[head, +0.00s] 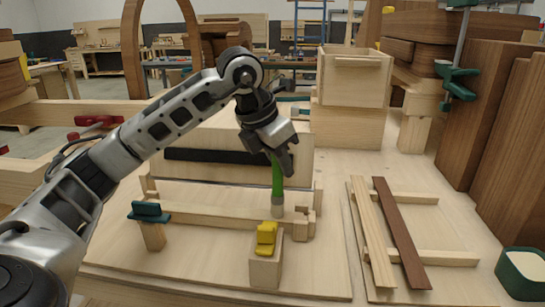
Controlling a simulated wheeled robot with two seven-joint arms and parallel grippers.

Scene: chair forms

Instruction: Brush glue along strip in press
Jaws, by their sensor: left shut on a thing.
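My left gripper (283,150) is shut on a brush with a green handle (278,178) and points it down. The brush's pale grey lower end (277,208) is at the right part of a light wooden strip (220,217) lying across the wooden press; I cannot tell whether it touches. Behind the strip stands a pale board with a long black band (205,158). A green pot with white contents, likely the glue (505,270), is at the lower right. My right gripper is not in view.
A yellow piece (265,238) on a wooden block and a teal piece (148,211) on a post stand in front of the strip. A light strip (373,235) and a dark strip (400,235) lie on battens at the right. A wooden box stands behind.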

